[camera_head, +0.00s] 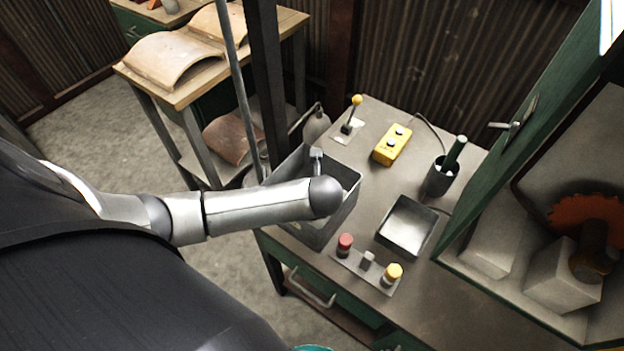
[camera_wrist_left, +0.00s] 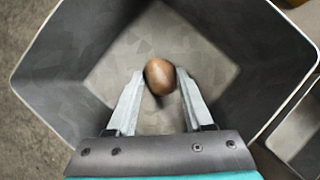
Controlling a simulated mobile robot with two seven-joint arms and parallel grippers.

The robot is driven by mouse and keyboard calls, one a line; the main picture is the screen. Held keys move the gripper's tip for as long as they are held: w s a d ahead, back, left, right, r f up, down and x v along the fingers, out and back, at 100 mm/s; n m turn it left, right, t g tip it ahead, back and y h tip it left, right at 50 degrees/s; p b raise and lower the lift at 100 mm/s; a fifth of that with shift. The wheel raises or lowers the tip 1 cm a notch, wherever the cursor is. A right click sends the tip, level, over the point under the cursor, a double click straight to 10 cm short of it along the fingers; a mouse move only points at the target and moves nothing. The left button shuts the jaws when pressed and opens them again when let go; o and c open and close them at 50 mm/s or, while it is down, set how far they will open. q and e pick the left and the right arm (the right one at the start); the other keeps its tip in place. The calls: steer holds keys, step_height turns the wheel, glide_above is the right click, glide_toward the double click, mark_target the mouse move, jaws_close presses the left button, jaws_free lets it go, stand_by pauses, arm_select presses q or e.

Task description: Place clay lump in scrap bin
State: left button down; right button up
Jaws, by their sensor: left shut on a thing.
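A brown, rounded clay lump (camera_wrist_left: 160,76) sits between the fingertips of my left gripper (camera_wrist_left: 160,88) in the left wrist view. The gripper is shut on it. Both are over the open top of a grey square bin (camera_wrist_left: 80,45), whose pale floor shows behind the lump. How high the lump is above that floor is hard to tell. In the head view the bin (camera_head: 338,224) stands at the table's left edge, and my left arm crosses over it. The arm hides the lump and most of the gripper there. My right gripper is not in view.
To the right of the bin lie a shallow metal tray (camera_head: 407,227), a button panel (camera_head: 366,265), a yellow control box (camera_head: 392,145) and a dark cup (camera_head: 440,179). A small lever (camera_head: 352,115) stands behind. A green-framed machine (camera_head: 535,130) borders the right side.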

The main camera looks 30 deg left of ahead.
arm_select(q)
steer(key=shift+c, duration=1.4)
jaws_free()
steer(key=shift+r, duration=0.1)
steer(key=p+v, duration=0.3)
steer(key=v, duration=0.9)
